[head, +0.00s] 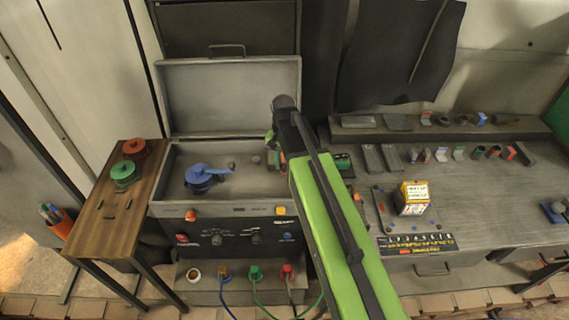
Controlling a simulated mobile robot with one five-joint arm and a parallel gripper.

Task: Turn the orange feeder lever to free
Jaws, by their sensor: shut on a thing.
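An open grey machine case (160,182) stands left of centre with its lid raised. A small orange piece, which looks like the feeder lever (283,158), shows inside the case at its right side, mostly hidden by my arm. My gripper (275,150) reaches down into that right side and is shut on the lever. Its fingertips are largely covered by my wrist, so the exact grip and the lever's angle cannot be made out. A blue part with a side arm (200,176) sits in the left of the case.
A wooden side table (105,215) with green (124,173) and red (136,148) spools stands left. A grey workbench (470,200) on the right holds a yellow-orange box (412,198) and several small parts. Cables hang below the case front.

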